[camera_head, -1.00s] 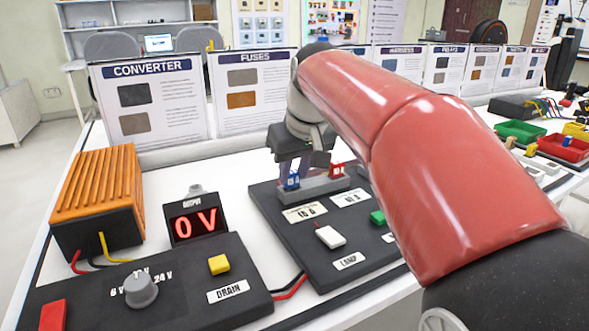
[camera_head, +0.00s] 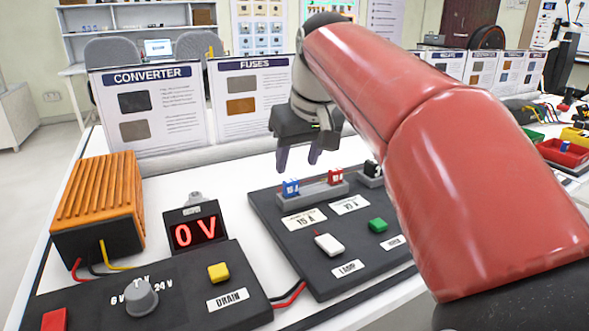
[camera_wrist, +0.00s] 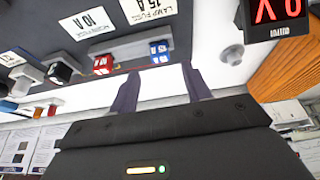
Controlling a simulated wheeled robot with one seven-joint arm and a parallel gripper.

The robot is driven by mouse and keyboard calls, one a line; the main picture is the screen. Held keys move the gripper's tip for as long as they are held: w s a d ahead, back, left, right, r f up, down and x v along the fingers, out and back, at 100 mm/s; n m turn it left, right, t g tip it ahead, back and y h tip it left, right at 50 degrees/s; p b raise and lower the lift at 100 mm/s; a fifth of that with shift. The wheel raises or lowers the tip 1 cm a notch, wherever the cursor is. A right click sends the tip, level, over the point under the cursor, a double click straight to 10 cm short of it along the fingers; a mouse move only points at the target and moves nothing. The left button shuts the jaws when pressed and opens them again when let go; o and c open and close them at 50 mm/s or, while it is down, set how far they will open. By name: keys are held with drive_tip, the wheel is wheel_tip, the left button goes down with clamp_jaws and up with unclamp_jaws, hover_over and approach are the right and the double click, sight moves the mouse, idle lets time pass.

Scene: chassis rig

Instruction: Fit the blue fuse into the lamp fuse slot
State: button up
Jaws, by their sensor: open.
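The blue fuse (camera_head: 291,188) stands upright at the left end of the grey fuse holder (camera_head: 318,191), behind the 15 A label (camera_head: 304,218). In the wrist view the blue fuse (camera_wrist: 159,50) sits by the label reading lamp fuse 15 A (camera_wrist: 148,8). Its base is too small to tell how deep it sits. My gripper (camera_head: 298,163) is open and empty, above the holder and apart from the fuse. Its two fingers also show spread in the wrist view (camera_wrist: 160,82).
A red fuse (camera_head: 335,176) stands at the holder's right end, with a black one (camera_head: 372,168) beyond. The 0 V display (camera_head: 195,232) and orange converter (camera_head: 100,200) stand left. Upright signs (camera_head: 253,95) line the back.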

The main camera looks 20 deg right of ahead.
drive_tip(key=v, duration=0.6)
drive_tip(key=shift+r+p, duration=0.3)
drive_tip(key=shift+p, duration=0.15)
drive_tip(key=shift+s, duration=0.1)
